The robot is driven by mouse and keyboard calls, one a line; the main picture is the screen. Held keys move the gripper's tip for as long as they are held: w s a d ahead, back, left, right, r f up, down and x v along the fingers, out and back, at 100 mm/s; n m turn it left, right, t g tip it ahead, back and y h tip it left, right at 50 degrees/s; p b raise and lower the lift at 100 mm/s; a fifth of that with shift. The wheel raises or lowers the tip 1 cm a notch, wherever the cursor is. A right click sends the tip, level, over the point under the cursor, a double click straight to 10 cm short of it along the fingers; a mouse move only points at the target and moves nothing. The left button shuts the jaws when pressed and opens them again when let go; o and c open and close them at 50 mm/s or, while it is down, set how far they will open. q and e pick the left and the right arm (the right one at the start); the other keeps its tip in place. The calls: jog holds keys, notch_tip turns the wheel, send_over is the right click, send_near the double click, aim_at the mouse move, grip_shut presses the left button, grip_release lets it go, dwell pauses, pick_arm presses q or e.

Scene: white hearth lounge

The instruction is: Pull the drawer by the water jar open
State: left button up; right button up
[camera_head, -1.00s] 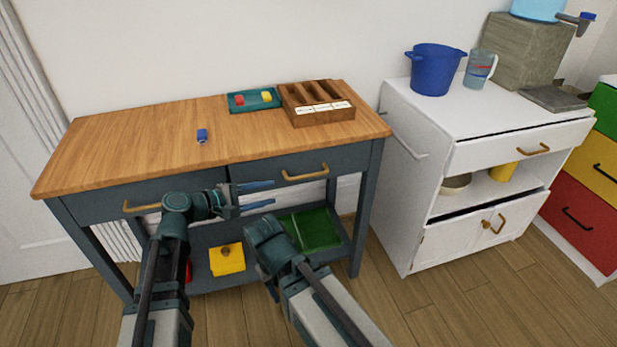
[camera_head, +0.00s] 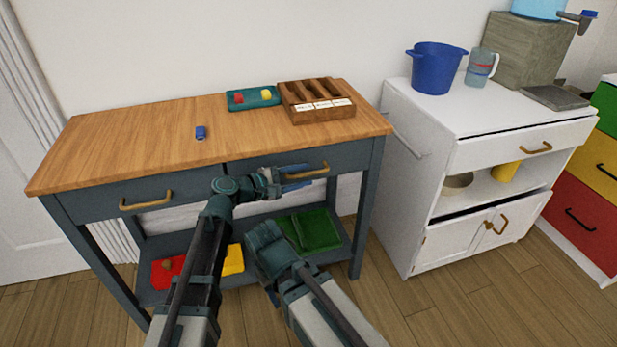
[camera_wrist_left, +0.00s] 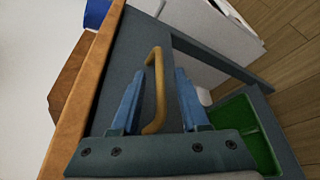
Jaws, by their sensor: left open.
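A clear jug with a red mark (camera_head: 481,67) stands on the white cabinet, and a light-blue container with a tap (camera_head: 538,10) sits on a grey block behind it. The cabinet's top drawer (camera_head: 500,146) has a brass handle and a dark gap along its upper edge. My left gripper (camera_head: 298,178) is open at the brass handle (camera_head: 318,172) of the wooden-topped table's right drawer (camera_head: 345,160). In the left wrist view that handle (camera_wrist_left: 159,85) shows between the two blue fingers (camera_wrist_left: 158,85), neither closed on it. My right forearm shows; its gripper does not.
The table (camera_head: 120,140) holds a small blue item (camera_head: 201,132), a teal tray (camera_head: 240,104) and a wooden organizer (camera_head: 325,116). Its lower shelf holds red, yellow and green items. A blue bucket (camera_head: 436,70) stands on the cabinet. A coloured drawer unit (camera_head: 585,190) stands far right.

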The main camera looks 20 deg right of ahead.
pick_arm(q)
jog(key=shift+x, duration=1.2)
grip_shut()
dwell(0.6)
